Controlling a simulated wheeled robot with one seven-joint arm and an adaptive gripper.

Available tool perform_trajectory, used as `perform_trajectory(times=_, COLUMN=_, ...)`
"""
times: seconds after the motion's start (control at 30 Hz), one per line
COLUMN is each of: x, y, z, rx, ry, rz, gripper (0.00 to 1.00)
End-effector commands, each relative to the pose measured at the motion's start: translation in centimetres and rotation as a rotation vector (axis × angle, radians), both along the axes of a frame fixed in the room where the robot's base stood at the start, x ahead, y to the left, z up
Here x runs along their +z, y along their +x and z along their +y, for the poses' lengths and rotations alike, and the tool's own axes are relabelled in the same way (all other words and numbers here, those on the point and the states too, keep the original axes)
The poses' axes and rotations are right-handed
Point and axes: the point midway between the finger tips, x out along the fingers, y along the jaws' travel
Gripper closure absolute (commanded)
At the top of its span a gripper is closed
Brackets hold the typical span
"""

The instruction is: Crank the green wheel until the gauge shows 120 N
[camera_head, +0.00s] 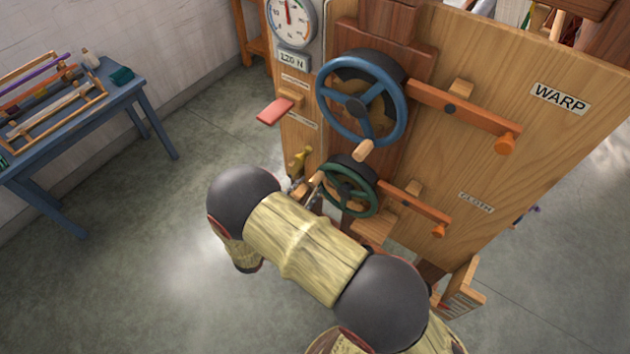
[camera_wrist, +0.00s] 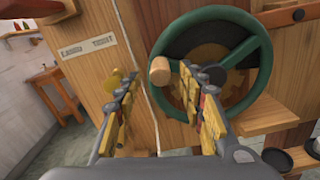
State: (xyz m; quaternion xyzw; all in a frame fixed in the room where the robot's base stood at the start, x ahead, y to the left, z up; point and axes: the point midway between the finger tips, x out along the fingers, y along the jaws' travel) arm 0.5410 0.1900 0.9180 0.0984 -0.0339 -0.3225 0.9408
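The green wheel (camera_head: 372,206) sits low on the wooden panel, below the larger blue wheel. In the wrist view the green wheel (camera_wrist: 262,70) fills the upper right, and its wooden crank knob (camera_wrist: 159,70) sticks out from the rim's left side. My gripper (camera_wrist: 155,78) is open, its two fingers well apart. The knob shows between the fingertips, closer to the right finger; I cannot tell whether they touch. In the head view my arm partly hides my gripper (camera_head: 311,190). The round gauge (camera_head: 287,21) has a red needle pointing nearly straight up, above a "120 N" plate (camera_head: 292,59).
The blue wheel (camera_head: 402,105) has a peg knob (camera_head: 364,150) just above the green wheel. Orange-tipped levers (camera_head: 470,112) (camera_head: 413,203) stick out on the right. A red paddle (camera_head: 275,111) juts out left. A blue table (camera_head: 70,140) stands at far left; the floor between is clear.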

Motion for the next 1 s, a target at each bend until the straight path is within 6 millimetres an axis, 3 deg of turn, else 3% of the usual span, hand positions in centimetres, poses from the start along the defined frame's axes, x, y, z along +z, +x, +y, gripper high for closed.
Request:
perform_trajectory(times=0.3, x=0.0, y=3.0, z=-2.4, rx=-0.003, ry=0.000, rz=0.000, gripper=0.60)
perform_trajectory(times=0.63, x=0.1, y=3.3, z=-2.6, rx=-0.002, ry=0.001, rz=0.000, gripper=0.60)
perform_trajectory(times=1.0, x=0.1, y=3.3, z=-2.6, rx=-0.002, ry=0.001, rz=0.000, gripper=0.81)
